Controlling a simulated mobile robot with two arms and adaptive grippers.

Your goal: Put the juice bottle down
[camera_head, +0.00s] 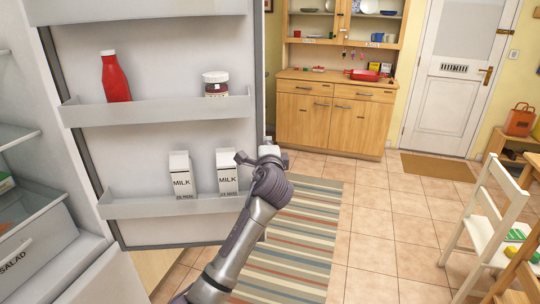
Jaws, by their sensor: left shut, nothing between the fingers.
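A red bottle (116,78) stands upright in the upper shelf of the open fridge door, toward its left end. I cannot tell whether it is the juice bottle, and no other bottle shows. My left gripper (250,160) is at the end of my grey arm, in front of the door's lower right edge. It is shut and empty, close beside the right milk carton in the picture and well below and right of the red bottle. My right gripper is not in view.
Two milk cartons (181,174) stand in the lower shelf (150,208). A striped rug (305,225) lies right of the door. A white chair (490,215) stands at the right; tiled floor between is clear.

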